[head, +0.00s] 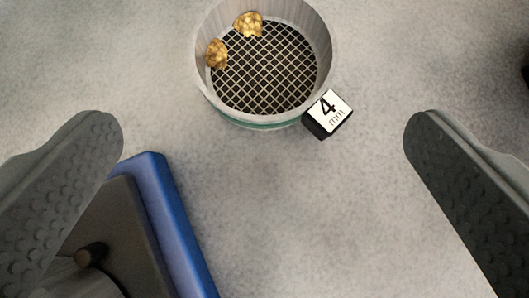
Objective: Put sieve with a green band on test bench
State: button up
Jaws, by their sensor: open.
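The sieve with a green band (252,122) stands upright on the grey speckled surface at the top middle of the head view. It has a pale round wall and a dark wire mesh floor. Two golden-brown lumps lie inside it, near its left and far wall. I cannot identify a test bench here.
A blue-edged object (175,220) with a dark top and a small knob is at the lower left, partly behind my left finger. A dark thing is cut off at the right edge (525,72). The grey surface (300,220) between the fingers is clear.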

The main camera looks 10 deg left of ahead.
jog(key=shift+s+r, duration=0.15)
jog(key=shift+s, duration=0.05)
jog(key=s+d+r+m+t+h, duration=0.1)
jog(key=s+d+r+t, duration=0.3)
jog(key=s+d, duration=0.5)
jog(key=s+d+r+m+t, duration=0.1)
jog(key=s+d+r+t, duration=0.3)
jog(key=s+d+r, duration=0.5)
jog(key=s+d, duration=0.1)
jog(key=s, duration=0.7)
jog(key=shift+t+h, duration=0.3)
jog(key=shift+h, duration=0.1)
